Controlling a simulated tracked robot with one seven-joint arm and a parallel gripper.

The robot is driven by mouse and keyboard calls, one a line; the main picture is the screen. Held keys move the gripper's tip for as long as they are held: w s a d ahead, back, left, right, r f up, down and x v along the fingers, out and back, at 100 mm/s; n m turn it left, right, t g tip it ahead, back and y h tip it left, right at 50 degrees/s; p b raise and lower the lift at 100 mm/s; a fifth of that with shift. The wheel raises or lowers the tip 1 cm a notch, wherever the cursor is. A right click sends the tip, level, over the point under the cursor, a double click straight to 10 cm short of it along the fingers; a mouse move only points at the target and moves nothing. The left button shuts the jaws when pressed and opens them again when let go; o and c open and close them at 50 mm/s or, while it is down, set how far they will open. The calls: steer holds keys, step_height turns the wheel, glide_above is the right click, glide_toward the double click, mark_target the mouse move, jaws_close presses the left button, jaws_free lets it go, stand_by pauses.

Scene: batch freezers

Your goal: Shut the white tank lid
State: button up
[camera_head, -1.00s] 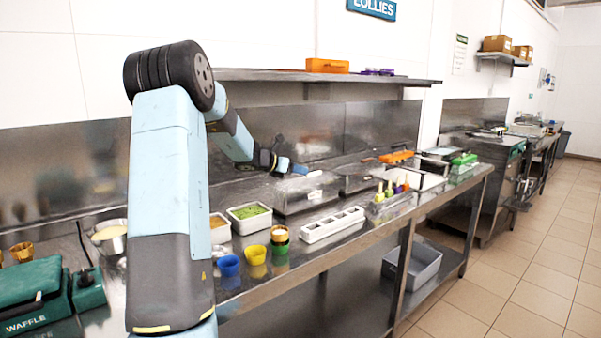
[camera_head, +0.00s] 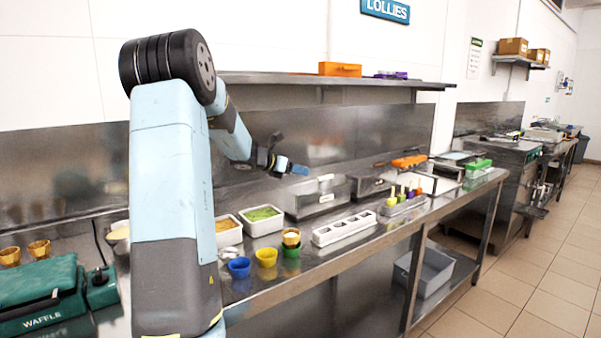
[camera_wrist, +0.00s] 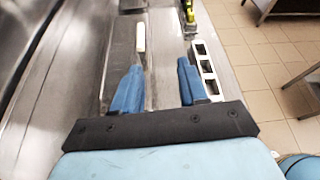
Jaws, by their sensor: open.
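A steel tank (camera_head: 315,202) stands on the bench in the head view, with a small white handle (camera_head: 325,177) at its top. The white handle also shows in the wrist view (camera_wrist: 140,37), on a long steel surface ahead of my left finger. I cannot tell how far the lid is open. My gripper (camera_head: 300,169) is just left of and above the tank in the head view. In the wrist view its two blue fingers (camera_wrist: 157,84) are apart with nothing between them.
A white holder with several holes (camera_head: 344,227) lies on the bench in front of the tank. Food trays (camera_head: 262,219) and coloured cups (camera_head: 266,257) stand to its left. An orange handle (camera_head: 410,161) and a green one (camera_head: 478,165) are farther right. A shelf (camera_head: 340,81) hangs above.

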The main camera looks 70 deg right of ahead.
steer(key=shift+v, duration=1.85)
steer(key=shift+s, duration=0.15)
